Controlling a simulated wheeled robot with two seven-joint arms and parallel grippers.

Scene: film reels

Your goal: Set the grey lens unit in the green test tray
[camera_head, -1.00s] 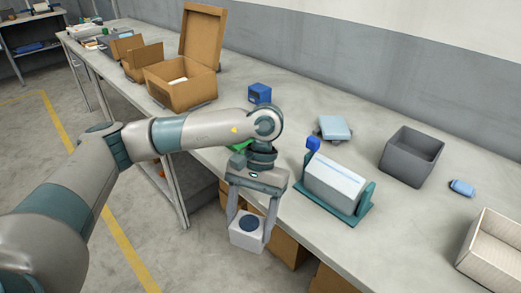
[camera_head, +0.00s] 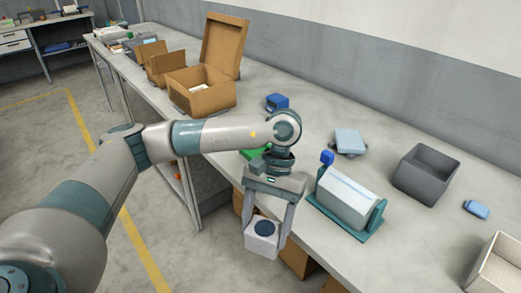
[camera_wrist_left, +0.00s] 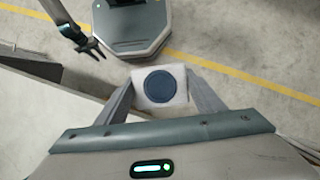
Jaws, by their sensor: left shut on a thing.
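The grey lens unit (camera_head: 261,242), a pale grey block with a dark blue round lens, is held between the fingers of my left gripper (camera_head: 265,232). It hangs in front of the bench edge, over the floor side. In the left wrist view the lens unit (camera_wrist_left: 160,84) sits between both fingers, lens facing the camera. A green thing (camera_head: 251,154), perhaps the green test tray, shows on the bench behind my left wrist, mostly hidden by the arm. My right gripper (camera_wrist_left: 92,48) shows at the upper left of the left wrist view, fingers apart and empty.
On the bench (camera_head: 330,125) stand a blue box (camera_head: 277,102), a white-and-teal roller stand (camera_head: 346,197), a grey bin (camera_head: 425,176), a light blue item (camera_head: 349,141) and an open cardboard box (camera_head: 203,90). Cardboard boxes sit below the bench.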

